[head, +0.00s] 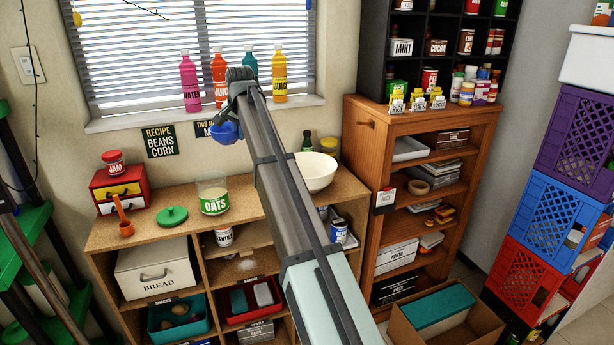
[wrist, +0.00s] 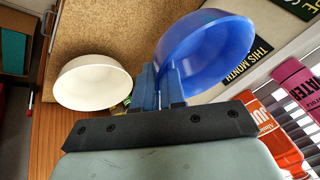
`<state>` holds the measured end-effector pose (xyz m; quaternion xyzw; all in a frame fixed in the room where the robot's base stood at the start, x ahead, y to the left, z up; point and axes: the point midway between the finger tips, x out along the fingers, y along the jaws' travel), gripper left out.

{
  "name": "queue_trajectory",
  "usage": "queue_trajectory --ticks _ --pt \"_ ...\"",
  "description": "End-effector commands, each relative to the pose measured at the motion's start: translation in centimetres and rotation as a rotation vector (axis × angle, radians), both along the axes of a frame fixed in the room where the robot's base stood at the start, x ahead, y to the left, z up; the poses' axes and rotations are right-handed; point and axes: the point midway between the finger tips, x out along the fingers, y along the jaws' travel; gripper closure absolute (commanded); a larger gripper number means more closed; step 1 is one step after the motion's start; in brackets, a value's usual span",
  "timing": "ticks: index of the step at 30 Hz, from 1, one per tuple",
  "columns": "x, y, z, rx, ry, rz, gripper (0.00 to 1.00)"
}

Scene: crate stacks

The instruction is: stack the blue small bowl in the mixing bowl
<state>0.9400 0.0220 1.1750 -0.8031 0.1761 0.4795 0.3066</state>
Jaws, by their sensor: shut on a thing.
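The blue small bowl (head: 224,131) is held up in the air by my gripper (head: 233,112), in front of the wall below the window. In the wrist view the blue bowl (wrist: 204,52) is tilted, and my gripper (wrist: 160,80) is shut on its rim. The white mixing bowl (head: 318,171) stands upright on the wooden shelf top, right of and lower than the blue bowl. It also shows at left in the wrist view (wrist: 93,84), apart from the blue bowl and looking empty there. My arm partly covers the mixing bowl's left side in the head view.
On the shelf top (head: 150,235) stand an oats jar (head: 212,193), a green lid (head: 172,216) and a dark green bottle (head: 307,142). Several bottles line the windowsill (head: 130,121) near my gripper. A tall brown cabinet (head: 365,150) stands right of the mixing bowl.

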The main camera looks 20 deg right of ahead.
Motion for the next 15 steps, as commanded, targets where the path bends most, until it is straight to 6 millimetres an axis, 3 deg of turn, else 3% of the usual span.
queue_trajectory --ticks 5,8,11,15 --pt "0.0 -0.8 0.0 0.000 0.000 -0.009 1.00" --pt "0.1 -2.8 -0.1 -0.001 0.000 -0.032 1.00" --pt "0.1 -6.0 -0.8 -0.001 0.002 -0.068 1.00" --pt "0.1 -11.8 -2.5 -0.002 0.002 -0.132 1.00"
